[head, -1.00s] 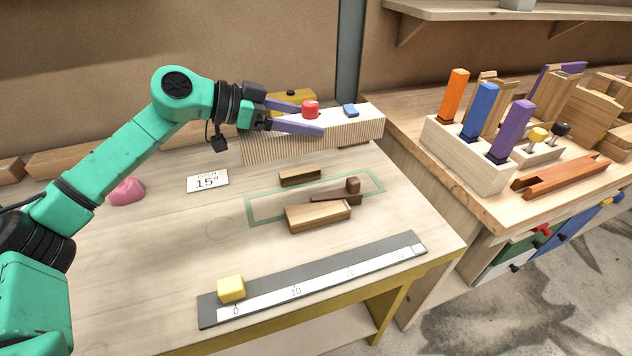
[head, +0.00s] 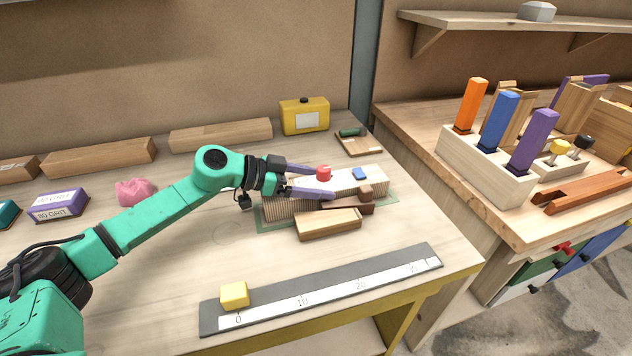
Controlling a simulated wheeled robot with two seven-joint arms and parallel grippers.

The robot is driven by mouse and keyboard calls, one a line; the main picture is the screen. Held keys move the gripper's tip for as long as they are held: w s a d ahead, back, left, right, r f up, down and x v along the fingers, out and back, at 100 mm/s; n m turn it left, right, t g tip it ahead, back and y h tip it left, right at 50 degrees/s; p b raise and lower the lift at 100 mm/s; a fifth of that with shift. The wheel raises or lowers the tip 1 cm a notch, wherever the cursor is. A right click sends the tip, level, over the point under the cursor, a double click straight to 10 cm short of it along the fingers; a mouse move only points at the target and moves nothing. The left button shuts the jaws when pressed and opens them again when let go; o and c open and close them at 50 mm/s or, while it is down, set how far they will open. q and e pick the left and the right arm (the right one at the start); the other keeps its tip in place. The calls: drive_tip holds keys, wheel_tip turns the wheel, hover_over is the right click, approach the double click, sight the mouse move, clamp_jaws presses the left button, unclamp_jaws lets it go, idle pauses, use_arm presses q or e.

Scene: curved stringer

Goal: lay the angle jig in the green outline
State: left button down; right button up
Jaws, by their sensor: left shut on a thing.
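The angle jig (head: 345,185) appears to be the long pale block with a ribbed front, a red knob (head: 323,173) and a blue piece (head: 360,174) on top. My left gripper (head: 312,180) is shut on it, its purple fingers at the red knob. The jig is over the green outline (head: 262,225), covering most of it; I cannot tell whether it touches the table. A light wooden block (head: 328,224) and a dark brown piece with a small knob (head: 350,205) are just in front of the jig. My right gripper is out of view.
A grey ruler strip (head: 330,290) with a yellow cube (head: 235,295) lies along the front. A pink lump (head: 135,192), a purple grit box (head: 60,205) and a yellow case (head: 304,116) stand left and behind. A tool bench (head: 420,130) adjoins at right.

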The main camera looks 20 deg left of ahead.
use_arm(q)
unclamp_jaws()
drive_tip(key=b+v, duration=0.3)
drive_tip(key=v, duration=0.8)
drive_tip(key=shift+s+a, duration=0.2)
drive_tip(key=shift+s+a+r, duration=0.1)
drive_tip(key=shift+r, duration=0.3)
